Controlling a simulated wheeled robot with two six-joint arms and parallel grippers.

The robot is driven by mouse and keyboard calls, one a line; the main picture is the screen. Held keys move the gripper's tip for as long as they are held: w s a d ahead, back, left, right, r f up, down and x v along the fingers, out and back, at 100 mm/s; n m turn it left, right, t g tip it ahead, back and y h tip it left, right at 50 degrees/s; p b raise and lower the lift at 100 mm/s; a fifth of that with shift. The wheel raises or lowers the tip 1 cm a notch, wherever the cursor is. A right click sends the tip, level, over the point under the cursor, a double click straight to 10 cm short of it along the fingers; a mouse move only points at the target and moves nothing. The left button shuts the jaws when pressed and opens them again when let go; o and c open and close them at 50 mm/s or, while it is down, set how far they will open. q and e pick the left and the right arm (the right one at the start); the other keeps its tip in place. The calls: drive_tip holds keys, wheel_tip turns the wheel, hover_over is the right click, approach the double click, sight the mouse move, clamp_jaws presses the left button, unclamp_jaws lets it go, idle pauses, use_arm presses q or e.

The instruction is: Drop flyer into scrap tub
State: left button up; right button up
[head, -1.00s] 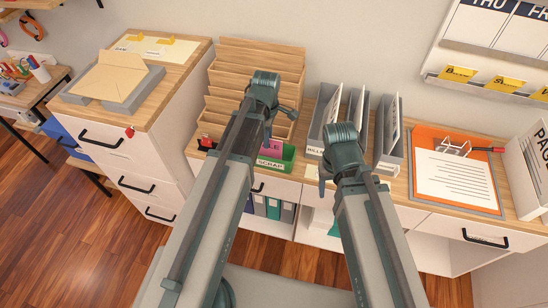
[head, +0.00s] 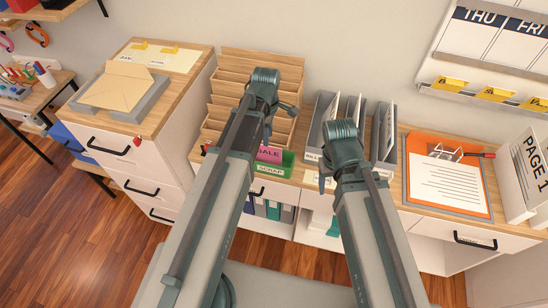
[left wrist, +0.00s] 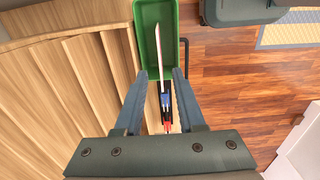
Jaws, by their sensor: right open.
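The pink SALE flyer (head: 269,153) stands at the green scrap tub (head: 272,170) on the cabinet top. In the left wrist view the flyer (left wrist: 160,55) shows edge-on as a thin strip over the tub (left wrist: 145,40), inside its outline. Whether it rests on the tub floor is hidden. My left gripper (head: 268,132) is above and behind the flyer in the head view. In the left wrist view its fingers (left wrist: 160,98) are wide apart, with neither touching the flyer. My right gripper (head: 325,178) is open and empty, right of the tub.
A stepped wooden sorter (head: 228,100) stands behind the tub. Grey file holders (head: 325,115) stand to the right, then an orange clipboard (head: 412,142) with paper. A small dark holder with red and blue items (left wrist: 167,108) lies close to the tub. A tray with an envelope (head: 120,90) is far left.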

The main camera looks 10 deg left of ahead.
use_arm(q)
wheel_tip(320, 180, up, 8)
drive_tip(key=p, duration=0.6)
drive_tip(key=shift+p, duration=0.4)
use_arm(e)
wheel_tip(320, 180, up, 8)
use_arm(q)
drive_tip(key=s+d+f+m+b, duration=0.3)
drive_tip(key=s+d+m, duration=0.2)
drive_tip(key=m, duration=0.5)
drive_tip(key=s+d+f+m+y+b, duration=0.1)
drive_tip(key=s+d+f+m+b, duration=0.3)
drive_tip(key=s+m, duration=0.5)
drive_tip(key=shift+s+d+m, duration=0.15)
drive_tip(key=shift+d+m, duration=0.6)
drive_tip(key=shift+m, duration=0.45)
use_arm(e)
wheel_tip(320, 180, down, 7)
